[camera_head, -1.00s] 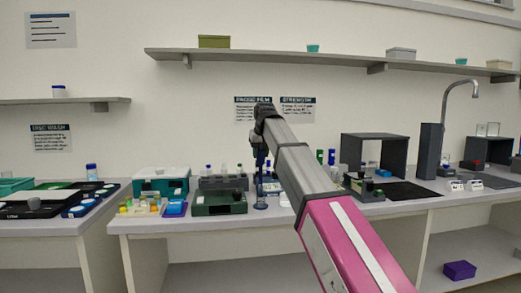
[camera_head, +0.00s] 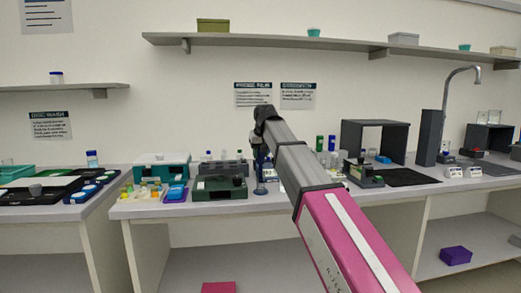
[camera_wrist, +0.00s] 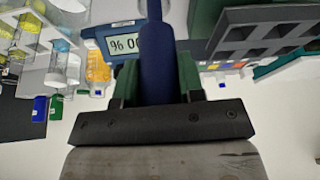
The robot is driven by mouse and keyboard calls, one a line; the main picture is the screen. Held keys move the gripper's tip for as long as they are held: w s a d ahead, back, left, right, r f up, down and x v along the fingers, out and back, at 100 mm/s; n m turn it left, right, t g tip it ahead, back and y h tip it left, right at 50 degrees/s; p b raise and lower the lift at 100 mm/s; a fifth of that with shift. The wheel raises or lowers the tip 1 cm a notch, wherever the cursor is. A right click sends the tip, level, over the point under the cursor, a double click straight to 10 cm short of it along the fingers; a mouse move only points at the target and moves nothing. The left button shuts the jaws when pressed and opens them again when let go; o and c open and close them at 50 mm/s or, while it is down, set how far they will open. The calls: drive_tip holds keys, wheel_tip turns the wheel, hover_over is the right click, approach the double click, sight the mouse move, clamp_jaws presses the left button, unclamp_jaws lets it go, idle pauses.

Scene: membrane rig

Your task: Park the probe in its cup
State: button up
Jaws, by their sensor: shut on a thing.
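My gripper (camera_wrist: 157,82) is shut on the dark blue probe (camera_wrist: 157,45), a slim rod held between its two green-padded fingers in the wrist view. In the head view my gripper (camera_head: 261,148) is over the middle of the bench, and its fingers are small and partly hidden by my arm. A dark blue upright shape with a round foot (camera_head: 260,189) shows directly below it; I cannot tell whether this is the probe, its cup or both. The probe's far end runs out of the top of the wrist view.
A blue meter (camera_wrist: 104,36) with a lit readout lies beside the probe. A dark rack (camera_wrist: 262,35) with square openings is to its right, and clear vials (camera_wrist: 64,62) are to its left. A dark green box (camera_head: 220,188) stands left of my gripper on the bench (camera_head: 300,205).

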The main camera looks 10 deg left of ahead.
sight(260, 160)
drive_tip(key=shift+f, duration=1.7)
drive_tip(key=o, duration=0.9)
drive_tip(key=shift+c, duration=0.2)
drive_tip(key=v, duration=1)
drive_tip(key=shift+r, duration=0.4)
drive_tip(key=shift+s+d+f, duration=0.1)
